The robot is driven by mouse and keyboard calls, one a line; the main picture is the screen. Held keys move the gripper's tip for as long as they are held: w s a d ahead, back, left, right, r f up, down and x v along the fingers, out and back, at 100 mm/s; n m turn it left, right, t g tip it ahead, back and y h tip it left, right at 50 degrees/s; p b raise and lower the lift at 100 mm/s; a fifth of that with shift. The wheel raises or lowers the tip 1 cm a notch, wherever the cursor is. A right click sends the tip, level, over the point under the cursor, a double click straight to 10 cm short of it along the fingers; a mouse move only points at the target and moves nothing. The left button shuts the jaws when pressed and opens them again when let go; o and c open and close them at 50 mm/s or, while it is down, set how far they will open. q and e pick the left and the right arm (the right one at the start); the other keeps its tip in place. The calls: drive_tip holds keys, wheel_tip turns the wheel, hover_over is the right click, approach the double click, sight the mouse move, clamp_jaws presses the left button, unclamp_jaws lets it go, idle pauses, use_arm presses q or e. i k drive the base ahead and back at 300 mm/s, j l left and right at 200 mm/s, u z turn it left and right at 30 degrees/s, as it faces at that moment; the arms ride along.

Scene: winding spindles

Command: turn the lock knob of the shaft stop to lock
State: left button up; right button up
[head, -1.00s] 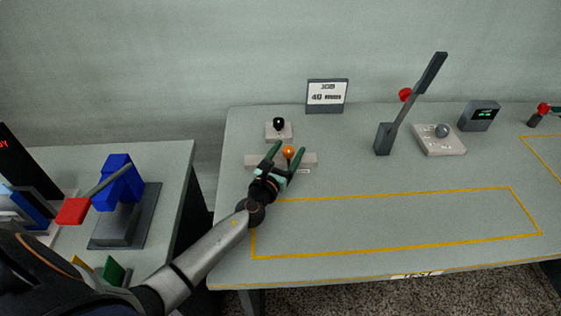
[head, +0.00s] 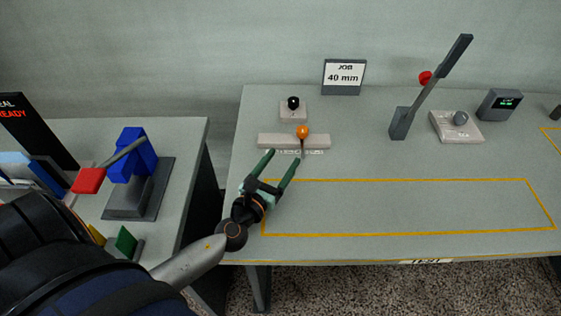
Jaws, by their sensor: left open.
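A pale bar (head: 270,141) with an orange ball knob (head: 302,131) lies toward the back left of the table. Behind it stands a small pale block (head: 297,117) with a black knob (head: 293,103). No legible label tells me which of these is the lock knob of the shaft stop. My left gripper (head: 284,155) is open and empty, its green fingers apart. It is in front of and to the left of the orange knob, with a gap to it in the picture. My right gripper is not in view.
A "JOB 40 mm" sign (head: 344,77) stands at the back. To the right are a tilted lever (head: 428,87), a panel with a grey knob (head: 460,118) and a dark display box (head: 499,104). A yellow-outlined area in front is clear. A blue machine (head: 134,157) stands on the left table.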

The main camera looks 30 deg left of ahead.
sight(293, 102)
drive_tip(key=k+l, duration=0.1)
drive_tip(key=k, duration=0.9)
